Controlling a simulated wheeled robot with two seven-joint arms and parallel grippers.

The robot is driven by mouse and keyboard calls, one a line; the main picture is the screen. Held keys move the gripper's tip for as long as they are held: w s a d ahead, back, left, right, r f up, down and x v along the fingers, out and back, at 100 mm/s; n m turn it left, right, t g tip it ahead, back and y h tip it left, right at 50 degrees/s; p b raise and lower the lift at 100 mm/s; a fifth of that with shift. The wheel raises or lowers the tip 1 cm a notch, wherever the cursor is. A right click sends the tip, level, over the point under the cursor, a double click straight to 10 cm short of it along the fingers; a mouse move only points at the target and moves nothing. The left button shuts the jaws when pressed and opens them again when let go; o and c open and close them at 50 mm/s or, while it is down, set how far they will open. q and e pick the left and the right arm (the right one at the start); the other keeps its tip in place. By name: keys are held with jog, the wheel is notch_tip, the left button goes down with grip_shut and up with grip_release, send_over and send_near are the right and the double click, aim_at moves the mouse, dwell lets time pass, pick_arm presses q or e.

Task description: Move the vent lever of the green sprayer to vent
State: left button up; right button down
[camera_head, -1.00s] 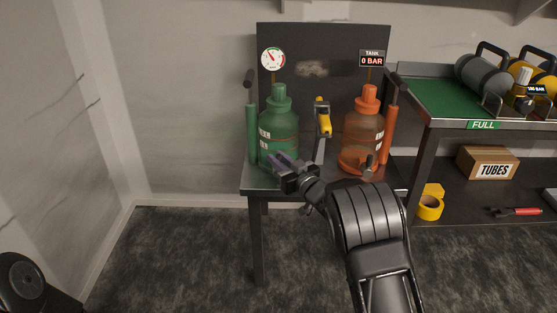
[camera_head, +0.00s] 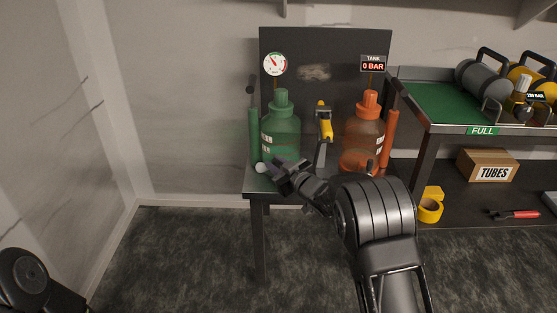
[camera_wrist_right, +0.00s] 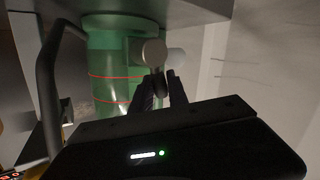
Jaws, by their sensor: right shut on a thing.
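The green sprayer (camera_head: 281,130) stands upright at the left of the small dark bench (camera_head: 310,190). Its green body with red lines also shows in the right wrist view (camera_wrist_right: 108,65). My right gripper (camera_head: 270,166) is at the sprayer's lower front. In the right wrist view my right gripper (camera_wrist_right: 160,88) is shut on a small dark piece, apparently the vent lever (camera_wrist_right: 158,84), just below a pale round fitting (camera_wrist_right: 151,52). The fingers hide most of the lever, so its exact setting cannot be read. My left gripper is not in view.
An orange sprayer (camera_head: 364,135) stands to the right, with a yellow-handled tool (camera_head: 324,122) between the two. A round gauge (camera_head: 275,64) and a "0 BAR" tank sign (camera_head: 373,65) are behind. A green-topped shelf (camera_head: 430,98) stands at the right.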

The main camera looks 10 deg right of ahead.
jog(key=shift+w+a+n+g+h+p, duration=0.1)
jog(key=shift+a+n+g+h+p, duration=0.25)
jog(key=shift+n, duration=0.35)
jog(key=shift+w+a+f+n+g+h, duration=0.1)
jog(key=shift+a+f+n+g+h, duration=0.3)
jog(key=shift+n, duration=0.2)
jog(key=shift+a+f+n+g+h+b, duration=0.35)
jog(key=shift+n+g+h+b, duration=0.1)
jog(key=shift+n+h+b, duration=0.25)
jog(key=shift+w+a+f+n+g+h+b, duration=0.15)
jog(key=shift+f+n+g+h+b, duration=0.15)
jog(key=shift+n+h+b, duration=0.35)
jog(key=c, duration=1.3)
grip_release()
